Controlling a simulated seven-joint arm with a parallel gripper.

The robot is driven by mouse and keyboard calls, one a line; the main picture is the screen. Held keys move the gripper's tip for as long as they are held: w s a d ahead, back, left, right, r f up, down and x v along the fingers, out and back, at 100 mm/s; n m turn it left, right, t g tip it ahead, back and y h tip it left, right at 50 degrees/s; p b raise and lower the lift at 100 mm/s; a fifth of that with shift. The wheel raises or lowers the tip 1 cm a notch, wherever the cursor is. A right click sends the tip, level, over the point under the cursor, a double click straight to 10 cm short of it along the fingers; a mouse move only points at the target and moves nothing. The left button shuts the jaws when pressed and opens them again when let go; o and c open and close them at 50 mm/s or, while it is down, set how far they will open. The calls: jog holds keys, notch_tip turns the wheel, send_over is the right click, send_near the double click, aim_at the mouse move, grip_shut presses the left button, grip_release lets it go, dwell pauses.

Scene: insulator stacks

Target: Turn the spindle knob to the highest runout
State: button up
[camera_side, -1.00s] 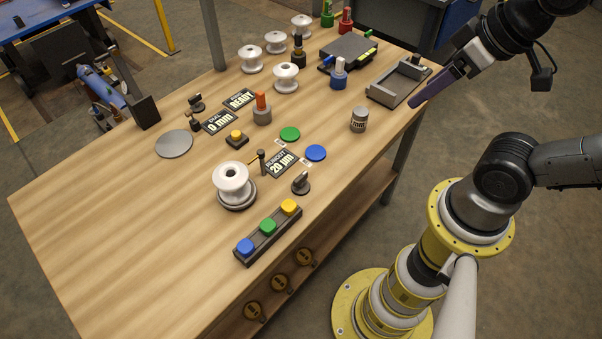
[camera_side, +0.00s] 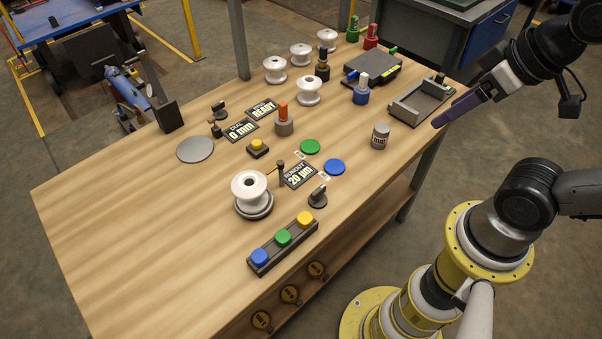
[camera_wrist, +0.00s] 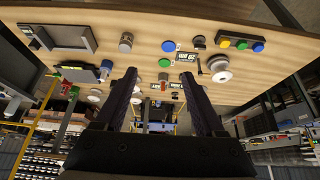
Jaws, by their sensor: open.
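The spindle knob (camera_side: 317,196), dark with a pale top edge, stands on the wooden table right of the white insulator (camera_side: 249,187). That insulator sits upright on the round grey spindle (camera_side: 254,210). The runout display (camera_side: 299,175) between them reads 20 µm. A small post with a yellow tip (camera_side: 280,172) stands by the insulator. My gripper (camera_side: 438,122) is above the table's right edge, well apart from the knob. In the wrist view its two dark fingers (camera_wrist: 162,92) are spread, with nothing between them; the knob (camera_wrist: 199,42) shows beyond them, upper right.
A strip with blue, green and yellow buttons (camera_side: 283,243) lies in front of the spindle. Green (camera_side: 310,147) and blue (camera_side: 334,167) discs, a grey can (camera_side: 380,136) and an orange-topped post (camera_side: 283,120) stand nearby. More insulators (camera_side: 309,90) are at the back. The table's left front is clear.

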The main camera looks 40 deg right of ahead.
jog(key=c, duration=0.4)
jog(key=m+g+y, duration=0.5)
jog(key=m+g, duration=0.1)
jog(key=m, duration=1.2)
send_over(319, 189)
jog(key=d, duration=0.6)
notch_tip(319, 189, down, 11)
jog(key=shift+h, duration=0.3)
jog(key=x, duration=1.3)
jog(key=shift+w+a+f, duration=0.2)
jog(key=shift+a, duration=0.15)
jog(key=shift+c, duration=0.4)
